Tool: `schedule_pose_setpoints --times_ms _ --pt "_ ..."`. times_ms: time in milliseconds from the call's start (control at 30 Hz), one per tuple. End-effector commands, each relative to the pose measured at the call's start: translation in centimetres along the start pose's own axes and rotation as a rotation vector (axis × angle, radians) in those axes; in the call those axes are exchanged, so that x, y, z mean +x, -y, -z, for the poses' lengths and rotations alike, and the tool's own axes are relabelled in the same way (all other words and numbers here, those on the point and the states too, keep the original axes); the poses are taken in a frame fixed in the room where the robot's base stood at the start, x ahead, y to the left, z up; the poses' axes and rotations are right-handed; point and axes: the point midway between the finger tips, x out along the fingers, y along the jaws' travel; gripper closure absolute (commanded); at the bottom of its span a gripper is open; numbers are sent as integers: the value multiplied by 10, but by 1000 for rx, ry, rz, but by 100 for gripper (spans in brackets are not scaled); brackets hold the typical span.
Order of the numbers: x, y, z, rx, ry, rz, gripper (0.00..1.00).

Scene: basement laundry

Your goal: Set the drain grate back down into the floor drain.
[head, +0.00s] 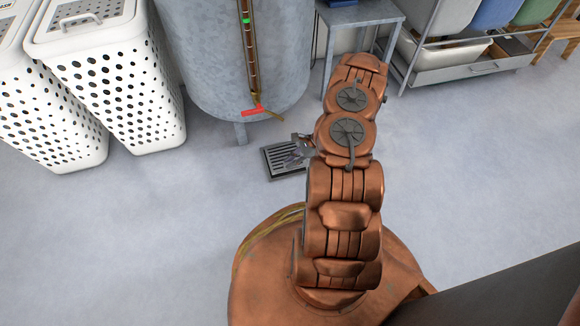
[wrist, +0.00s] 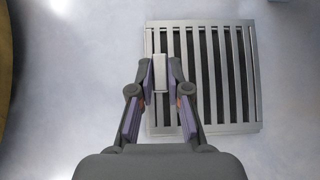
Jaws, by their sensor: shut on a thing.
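The drain grate (wrist: 201,80) is a grey metal square with long parallel slats and dark gaps. In the wrist view it fills the upper right, and in the head view the slatted grate (head: 276,161) shows low at the floor, left of my arm. My gripper (wrist: 160,75) is shut on a small pale upright tab at the grate's left side; in the head view my gripper (head: 298,155) is small and partly covers the grate. The floor drain is mostly hidden under the grate. I cannot tell whether the grate is seated or slightly raised.
A grey metal tank (head: 215,60) on legs with a red-handled valve (head: 256,110) stands just behind the drain. White perforated hampers (head: 110,80) stand at left. A small grey table (head: 362,14) and a rack (head: 450,65) are behind. Floor at right is clear.

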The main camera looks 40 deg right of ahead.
Motion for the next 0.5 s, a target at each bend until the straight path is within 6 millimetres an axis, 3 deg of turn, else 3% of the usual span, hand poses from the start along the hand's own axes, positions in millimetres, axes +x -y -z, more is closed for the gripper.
schedule_pose_setpoints --times_ms 100,300,500 --pt "5 8 -2 -4 -1 0 100" --pt "26 6 21 -1 -1 0 100" --pt "27 7 23 -1 -2 2 100"
